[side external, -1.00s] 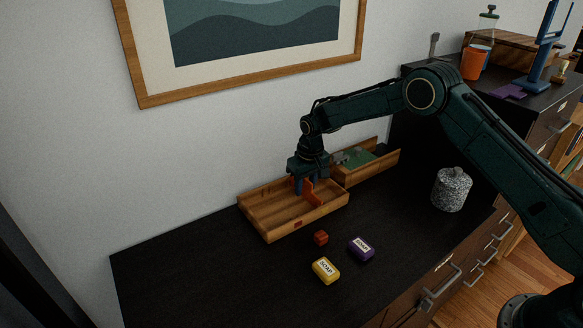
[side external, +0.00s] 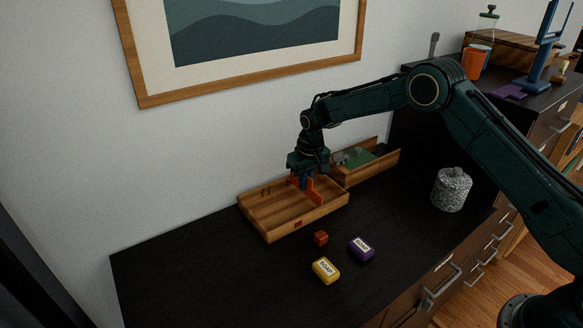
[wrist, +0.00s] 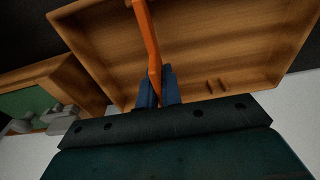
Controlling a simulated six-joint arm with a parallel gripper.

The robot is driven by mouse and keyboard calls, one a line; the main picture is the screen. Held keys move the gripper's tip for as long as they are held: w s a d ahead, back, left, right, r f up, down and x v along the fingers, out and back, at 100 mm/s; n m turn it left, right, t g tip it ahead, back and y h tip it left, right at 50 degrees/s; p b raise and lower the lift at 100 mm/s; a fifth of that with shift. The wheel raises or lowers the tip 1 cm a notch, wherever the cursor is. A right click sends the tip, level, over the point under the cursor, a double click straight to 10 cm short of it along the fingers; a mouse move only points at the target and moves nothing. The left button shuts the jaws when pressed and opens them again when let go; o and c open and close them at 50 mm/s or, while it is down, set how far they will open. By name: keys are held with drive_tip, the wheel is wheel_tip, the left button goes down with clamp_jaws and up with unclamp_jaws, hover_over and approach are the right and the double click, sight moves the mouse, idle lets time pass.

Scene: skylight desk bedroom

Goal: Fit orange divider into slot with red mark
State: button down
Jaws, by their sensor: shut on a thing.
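The orange divider (side external: 314,194) is held by my gripper (side external: 304,182) over the right part of a wooden tray (side external: 256,222). It runs from near the back wall toward the front wall. In the wrist view the divider (wrist: 148,38) stands between my blue fingers (wrist: 158,92), which are shut on it. A small red mark (side external: 298,224) is on the tray's front wall, left of the divider. A pair of small slot ridges (wrist: 217,85) shows on the back wall, apart from the divider. I cannot tell whether the divider's lower edge touches the tray floor.
A second wooden box (side external: 372,174) with green and grey contents stands right behind the tray. A red cube (side external: 321,238), purple soap (side external: 362,249) and yellow soap (side external: 326,270) lie in front. A speckled jar (side external: 452,189) stands right. The desk's left side is clear.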

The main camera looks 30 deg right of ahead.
drive_tip(key=shift+r, duration=2.85)
drive_tip(key=a+r, duration=0.3)
drive_tip(key=a, duration=0.5)
drive_tip(key=shift+a, duration=0.3)
drive_tip(key=shift+f, duration=2.8)
drive_tip(key=shift+f, duration=1.85)
